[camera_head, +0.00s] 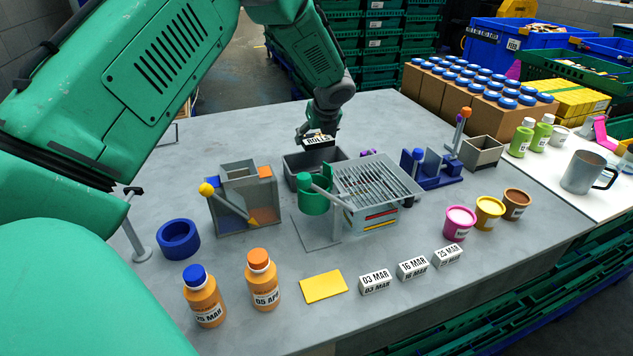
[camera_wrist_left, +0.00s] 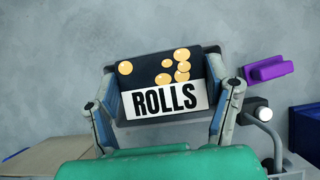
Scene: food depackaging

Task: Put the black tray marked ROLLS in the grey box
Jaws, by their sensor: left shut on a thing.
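The black tray marked ROLLS (camera_head: 319,140) has a white label and several round yellow rolls pictured on it. My left gripper (camera_head: 318,134) is shut on it; in the left wrist view the tray (camera_wrist_left: 162,82) sits between the two fingers (camera_wrist_left: 165,105). The open grey box (camera_head: 298,172) stands on the table, just below and in front of the tray in the head view. The tray appears over the box's far edge; the exact gap cannot be told. In the wrist view the tray hides most of what is under it. My right gripper is out of view.
A green cup (camera_head: 313,202) on a stand and a wire rack (camera_head: 378,180) stand close in front and right of the box. A grey holder with an orange part (camera_head: 242,200) is at left. A purple piece (camera_wrist_left: 268,69) lies beside the box. The table behind is clear.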

